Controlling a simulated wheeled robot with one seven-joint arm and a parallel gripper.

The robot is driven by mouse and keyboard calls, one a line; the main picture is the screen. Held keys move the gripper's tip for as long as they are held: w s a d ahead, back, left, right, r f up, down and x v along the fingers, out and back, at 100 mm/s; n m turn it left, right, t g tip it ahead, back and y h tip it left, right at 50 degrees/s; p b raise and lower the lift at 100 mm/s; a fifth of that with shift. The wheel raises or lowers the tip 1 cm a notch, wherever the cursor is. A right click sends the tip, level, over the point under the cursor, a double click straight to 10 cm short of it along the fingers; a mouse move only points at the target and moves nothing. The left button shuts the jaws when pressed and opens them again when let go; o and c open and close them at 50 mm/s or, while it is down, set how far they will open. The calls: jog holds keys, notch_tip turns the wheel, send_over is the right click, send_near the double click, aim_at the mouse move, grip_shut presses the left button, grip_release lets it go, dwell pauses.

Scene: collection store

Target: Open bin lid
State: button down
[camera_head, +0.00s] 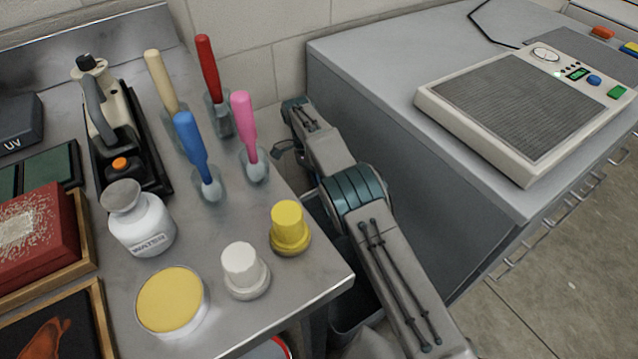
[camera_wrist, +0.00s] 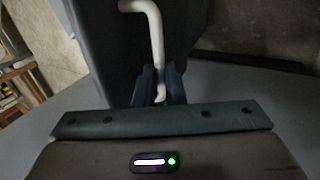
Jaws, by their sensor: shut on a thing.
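In the wrist view my gripper (camera_wrist: 160,85) has its fingers closed around the lower end of a white bent bar handle (camera_wrist: 156,35). The handle lies in front of a dark grey panel (camera_wrist: 105,50), which looks like the bin lid. Whether the lid is raised cannot be told. In the head view the dark bin (camera_head: 352,312) stands low in the gap between the steel table and the grey cabinet. My arm passes over it and hides most of it. The fingers and handle cannot be made out in the head view.
The steel table (camera_head: 225,225) at left holds brushes in glasses, a white jar (camera_head: 140,218), capped pots and a yellow-topped tin (camera_head: 172,300) near its edge. The grey cabinet (camera_head: 420,150) at right carries a flat device (camera_head: 530,100). The gap between them is narrow.

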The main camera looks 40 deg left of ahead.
jog(key=shift+w+d+f, duration=0.1)
jog(key=shift+d+f, duration=0.15)
jog(key=shift+f, duration=0.1)
jog(key=c, duration=1.5)
grip_release()
jog(key=shift+w+f, duration=0.1)
jog(key=shift+w, duration=0.05)
notch_tip(320, 180, up, 5)
jog(key=shift+f+p, duration=0.1)
jog(key=shift+p, duration=0.45)
jog(key=w+d+r+p, duration=0.1)
jog(key=w+d+r, duration=0.2)
jog(key=d+r, duration=0.3)
jog(key=d, duration=0.5)
jog(key=shift+w+r, duration=0.2)
jog(key=shift+r, duration=0.1)
